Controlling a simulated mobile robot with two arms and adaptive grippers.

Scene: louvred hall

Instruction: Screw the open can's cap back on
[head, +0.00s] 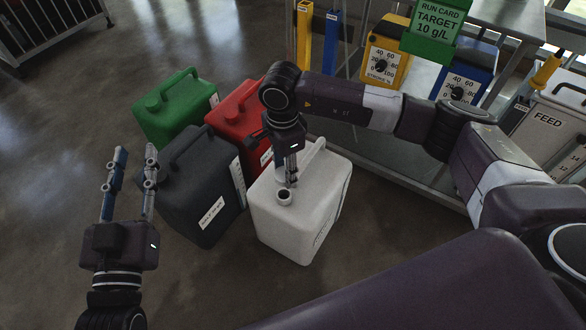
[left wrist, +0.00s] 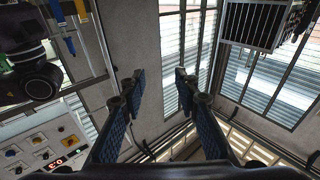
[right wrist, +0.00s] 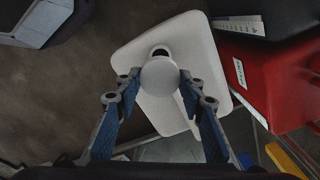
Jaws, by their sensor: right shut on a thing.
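The open can is a white jerrycan (head: 300,221) on the floor, upright, with a handle on top. Its dark, uncapped neck (head: 284,196) faces up; the neck also shows in the right wrist view (right wrist: 160,50). My right gripper (head: 290,180) is shut on a round whitish cap (right wrist: 160,76), held above the can top beside the neck. In the right wrist view the cap partly overlaps the neck's near edge; I cannot tell the exact height gap. My left gripper (head: 129,156) is open and empty over bare floor, left of the cans.
Closed green (head: 176,107), red (head: 238,121) and dark grey (head: 203,190) jerrycans stand close to the white can's left and behind. A metal frame with yellow and blue dial units (head: 385,58), a green target card (head: 433,32) and a FEED tank (head: 549,119) stand behind right.

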